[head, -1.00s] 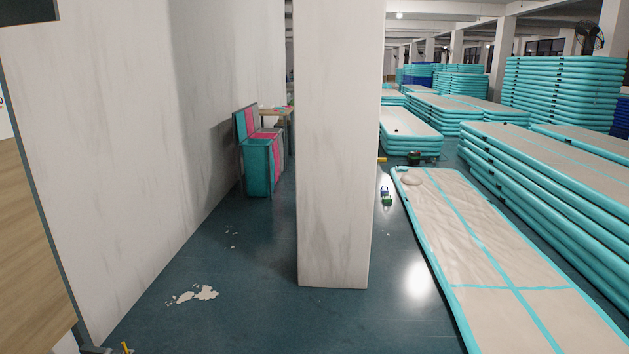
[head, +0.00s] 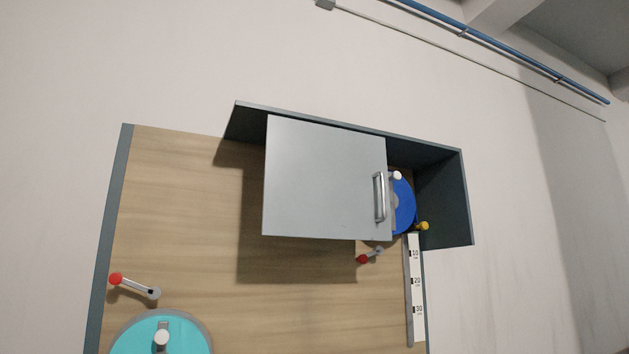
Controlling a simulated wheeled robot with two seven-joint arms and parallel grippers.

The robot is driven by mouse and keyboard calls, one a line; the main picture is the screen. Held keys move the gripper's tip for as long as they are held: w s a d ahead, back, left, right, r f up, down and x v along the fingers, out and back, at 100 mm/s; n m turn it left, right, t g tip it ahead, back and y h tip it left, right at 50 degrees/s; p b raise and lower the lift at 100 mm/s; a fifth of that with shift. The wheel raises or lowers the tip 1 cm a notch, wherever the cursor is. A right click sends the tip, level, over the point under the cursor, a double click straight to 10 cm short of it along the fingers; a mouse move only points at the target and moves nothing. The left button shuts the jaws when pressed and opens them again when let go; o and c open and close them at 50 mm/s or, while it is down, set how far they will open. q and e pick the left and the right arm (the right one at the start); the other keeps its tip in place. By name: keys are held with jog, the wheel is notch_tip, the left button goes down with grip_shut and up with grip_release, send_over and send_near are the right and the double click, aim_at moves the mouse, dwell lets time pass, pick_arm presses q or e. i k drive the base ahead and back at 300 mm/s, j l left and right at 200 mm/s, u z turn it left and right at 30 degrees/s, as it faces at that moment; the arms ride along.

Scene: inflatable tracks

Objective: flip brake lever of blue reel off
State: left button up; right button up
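In the head view, a blue reel (head: 405,207) is mounted on a wooden wall board. Most of it is hidden behind a grey door panel (head: 320,180); only its right part with a white knob (head: 397,175) shows. A small lever with a red knob (head: 363,259) sticks out just below the door's lower right edge. A yellow knob (head: 424,226) is at the reel's right side. Which of these is the blue reel's brake lever I cannot tell for sure. Neither gripper is in view.
The door has a metal handle (head: 380,197) and sits in a dark box frame (head: 445,200). A teal reel (head: 165,335) and another red-knobbed lever (head: 116,279) are at lower left. A white ruler scale (head: 414,290) runs down the board's right side.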

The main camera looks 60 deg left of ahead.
aim_at(363, 258)
jog(key=u, duration=1.7)
